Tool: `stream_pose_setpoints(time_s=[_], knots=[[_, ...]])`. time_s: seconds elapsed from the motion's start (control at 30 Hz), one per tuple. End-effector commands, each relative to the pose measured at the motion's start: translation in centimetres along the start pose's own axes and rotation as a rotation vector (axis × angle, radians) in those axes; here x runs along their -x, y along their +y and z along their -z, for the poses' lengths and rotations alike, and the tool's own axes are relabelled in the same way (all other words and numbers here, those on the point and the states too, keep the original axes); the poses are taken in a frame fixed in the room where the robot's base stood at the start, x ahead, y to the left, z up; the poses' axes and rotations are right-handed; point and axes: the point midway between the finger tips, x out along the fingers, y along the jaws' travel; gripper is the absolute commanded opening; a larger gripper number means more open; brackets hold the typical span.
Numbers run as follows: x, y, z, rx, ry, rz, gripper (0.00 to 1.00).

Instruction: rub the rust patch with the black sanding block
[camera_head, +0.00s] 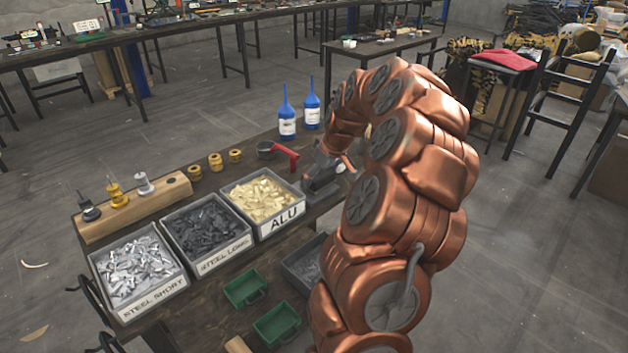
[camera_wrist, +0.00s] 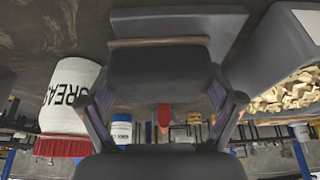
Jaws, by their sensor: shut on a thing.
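My gripper (camera_wrist: 160,90) is shut on a black block (camera_wrist: 160,68), taken as the sanding block, with a thin brown layer along its far edge. In the wrist view that edge lies against or very close to a smooth grey slab (camera_wrist: 185,22); I cannot tell whether they touch. No rust patch can be made out; the block may cover it. In the head view my gripper (camera_head: 326,168) is at the bench's right end, beside the ALU bin (camera_head: 291,223), and my arm hides much of it. The block cannot be made out there.
A white grease tin with a red lid (camera_wrist: 70,100) stands close on the left in the wrist view. The ALU bin (camera_wrist: 275,55) is close on the right. Blue-topped bottles (camera_head: 287,125) and a red-handled tool (camera_head: 287,155) are behind. Green trays (camera_head: 245,288) lie in front.

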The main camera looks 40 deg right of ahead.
Motion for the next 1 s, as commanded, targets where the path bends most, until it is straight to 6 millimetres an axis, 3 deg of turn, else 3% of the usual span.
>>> stream_pose_setpoints(time_s=[0.27, 1.0], knots=[[0.4, 0.2, 0.3, 0.002, 0.005, -0.003, 0.63], [5.6, 0.0, 2.5, 0.003, 0.005, -0.005, 0.63]])
